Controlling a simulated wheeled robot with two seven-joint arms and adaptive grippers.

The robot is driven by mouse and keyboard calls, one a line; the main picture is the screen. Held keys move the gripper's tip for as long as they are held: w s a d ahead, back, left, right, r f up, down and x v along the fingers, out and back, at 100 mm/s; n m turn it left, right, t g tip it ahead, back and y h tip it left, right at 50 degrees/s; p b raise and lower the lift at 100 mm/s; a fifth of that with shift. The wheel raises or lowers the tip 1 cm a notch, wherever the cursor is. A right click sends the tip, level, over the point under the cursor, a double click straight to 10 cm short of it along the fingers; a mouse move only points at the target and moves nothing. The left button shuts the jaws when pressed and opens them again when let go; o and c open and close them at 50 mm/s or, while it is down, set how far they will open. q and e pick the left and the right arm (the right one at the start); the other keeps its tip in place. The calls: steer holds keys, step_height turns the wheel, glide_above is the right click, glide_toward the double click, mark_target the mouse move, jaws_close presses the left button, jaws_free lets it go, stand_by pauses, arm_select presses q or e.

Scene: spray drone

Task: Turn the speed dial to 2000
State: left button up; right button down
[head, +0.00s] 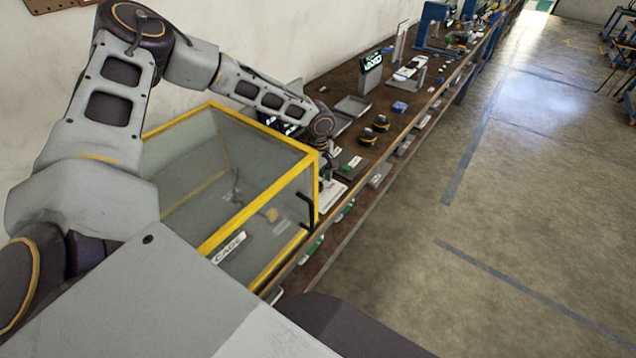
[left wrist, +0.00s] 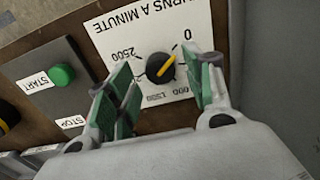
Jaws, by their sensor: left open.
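The speed dial (left wrist: 160,67) is a black knob with a yellow pointer, on a white plate (left wrist: 117,28) marked "TURNS A MINUTE". The plate appears upside down in the left wrist view. The yellow pointer slants up and right, roughly toward the 0. The 2500 and 1500 marks are readable; the 2000 mark is mostly hidden behind a finger. My left gripper (left wrist: 161,74) is open, its green-padded fingers on either side of the knob with gaps visible. In the head view my left gripper (head: 325,172) is small beside the yellow-framed box. My right gripper is not in view.
A green START button (left wrist: 62,75) and a STOP label (left wrist: 71,122) sit left of the dial plate. A yellow-framed clear box (head: 258,150) stands close to my left arm. The long bench (head: 395,135) carries several items; the floor at right is open.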

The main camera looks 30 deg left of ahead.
arm_select(q)
steer(key=shift+f, duration=0.95)
steer(key=c, duration=1)
